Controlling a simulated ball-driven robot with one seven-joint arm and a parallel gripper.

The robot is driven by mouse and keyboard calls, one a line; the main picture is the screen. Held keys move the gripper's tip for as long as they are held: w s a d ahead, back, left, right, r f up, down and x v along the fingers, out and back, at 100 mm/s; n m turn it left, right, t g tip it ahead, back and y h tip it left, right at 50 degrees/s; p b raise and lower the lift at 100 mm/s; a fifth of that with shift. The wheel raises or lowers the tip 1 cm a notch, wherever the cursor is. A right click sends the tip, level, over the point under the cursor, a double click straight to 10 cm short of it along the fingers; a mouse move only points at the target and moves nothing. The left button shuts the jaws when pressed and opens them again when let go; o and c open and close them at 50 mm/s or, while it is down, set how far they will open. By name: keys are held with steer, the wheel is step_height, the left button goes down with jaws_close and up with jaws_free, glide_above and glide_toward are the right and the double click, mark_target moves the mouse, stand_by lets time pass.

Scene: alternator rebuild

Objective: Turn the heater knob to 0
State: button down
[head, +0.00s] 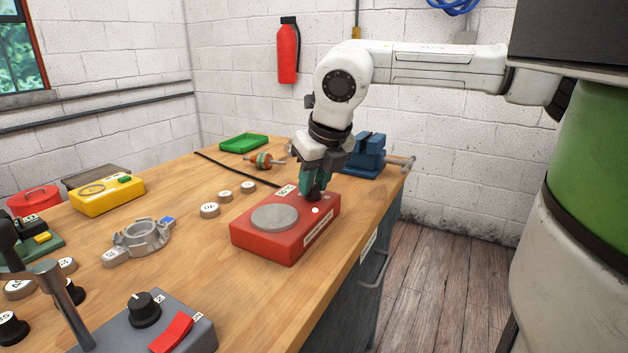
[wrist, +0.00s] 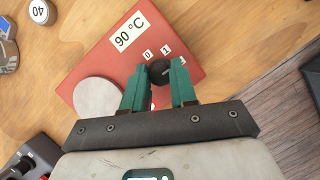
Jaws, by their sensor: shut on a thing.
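The red heater (head: 270,244) sits near the table's right edge, with a round grey plate (head: 275,217) on top. It also shows in the wrist view (wrist: 190,30), with a "90 °C" label (wrist: 128,34). My gripper (head: 311,186) points down over the heater's back right corner. In the wrist view its green fingers (wrist: 160,84) are shut on the black heater knob (wrist: 158,71), one on each side. Marks "0" and "1" (wrist: 157,51) show beyond the knob; a further mark is partly hidden by the right finger. The knob's pointer direction cannot be told.
A blue vise (head: 368,153) stands behind the heater, and a green tray (head: 243,143) lies farther back. Several round numbered weights (head: 209,210) and a grey metal housing (head: 141,237) lie to the left. A grey control box (head: 160,320) is in front.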

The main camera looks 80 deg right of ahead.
steer(key=n+y, duration=0.1)
steer(key=n, duration=0.1)
steer(key=n+t+y, duration=0.1)
steer(key=n, duration=0.2)
steer(key=shift+d, duration=0.1)
steer(key=n, duration=0.2)
steer(key=n+y, duration=0.1)
steer(key=n, duration=0.1)
steer(key=shift+d+n+y+p, duration=0.1)
steer(key=shift+n+y+p, duration=0.2)
steer(key=shift+p, duration=0.05)
steer(key=n+y, duration=0.1)
steer(key=n, duration=0.3)
steer(key=shift+d+n+y, duration=0.1)
steer(key=shift+n+y, duration=0.2)
steer(key=shift+y, duration=0.1)
steer(key=n+g+y, duration=0.1)
steer(key=n, duration=0.3)
steer(key=shift+d+p, duration=0.1)
steer(key=shift+p, duration=0.3)
steer(key=shift+n+g, duration=0.3)
steer(key=shift+n, duration=0.1)
steer(key=c, duration=0.9)
jaws_free()
steer(key=shift+r, duration=0.1)
steer(key=p+v, duration=0.1)
steer(key=v, duration=0.9)
steer(key=shift+d+r+p, duration=0.25)
steer(key=shift+p, duration=0.15)
